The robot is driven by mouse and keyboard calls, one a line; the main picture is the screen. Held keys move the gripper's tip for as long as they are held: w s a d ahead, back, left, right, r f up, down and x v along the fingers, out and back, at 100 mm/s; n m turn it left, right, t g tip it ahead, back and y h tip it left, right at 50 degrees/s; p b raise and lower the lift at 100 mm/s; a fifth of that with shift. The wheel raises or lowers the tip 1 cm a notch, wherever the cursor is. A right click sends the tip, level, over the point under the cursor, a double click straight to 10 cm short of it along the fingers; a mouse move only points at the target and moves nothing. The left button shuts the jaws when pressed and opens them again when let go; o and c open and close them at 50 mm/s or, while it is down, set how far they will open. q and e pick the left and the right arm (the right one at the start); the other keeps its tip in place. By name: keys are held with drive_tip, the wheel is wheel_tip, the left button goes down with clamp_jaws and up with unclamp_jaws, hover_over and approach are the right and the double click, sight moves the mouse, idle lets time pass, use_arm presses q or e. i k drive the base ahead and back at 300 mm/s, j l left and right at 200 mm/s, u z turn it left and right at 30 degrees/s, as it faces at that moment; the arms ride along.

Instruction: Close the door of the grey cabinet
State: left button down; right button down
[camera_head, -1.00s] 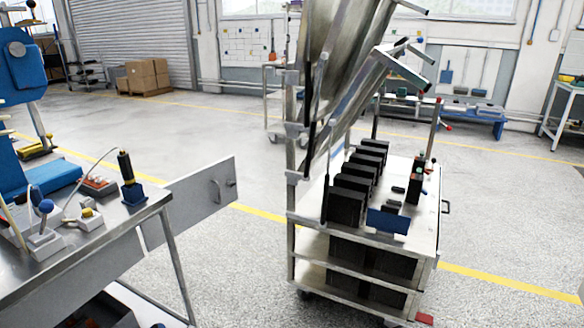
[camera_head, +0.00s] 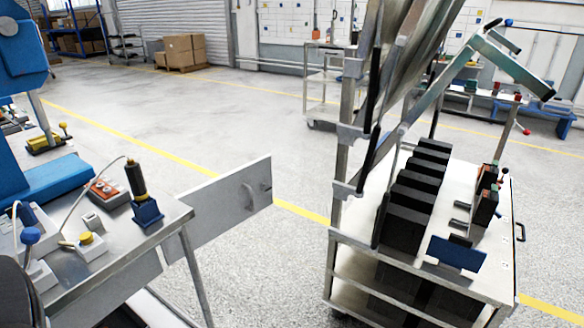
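A flat grey door panel (camera_head: 222,208) with a handle (camera_head: 254,196) juts out to the right from beside the metal workbench (camera_head: 110,258) at the left. It stands open, with its face upright. The cabinet body it belongs to is not clearly visible; the bench top and the lower frame edge hide that area. Neither of my grippers shows in the head view, so nothing is seen touching the door or its handle.
A metal trolley (camera_head: 345,262) carrying black blocks (camera_head: 408,225) and tall leaning panels stands right of the door. A floor gap with a yellow line (camera_head: 302,211) separates them. The bench holds small devices, including a blue-based joystick (camera_head: 147,212). Open floor lies behind.

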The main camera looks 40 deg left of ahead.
sight(220, 204)
drive_tip(key=i+j, duration=0.35)
drive_tip(key=i+j+z, duration=0.1)
drive_tip(key=i+j, duration=0.2)
drive_tip(key=j, duration=0.25)
drive_tip(key=i+j, duration=0.35)
drive_tip(key=j, duration=0.15)
drive_tip(key=l+z, duration=0.05)
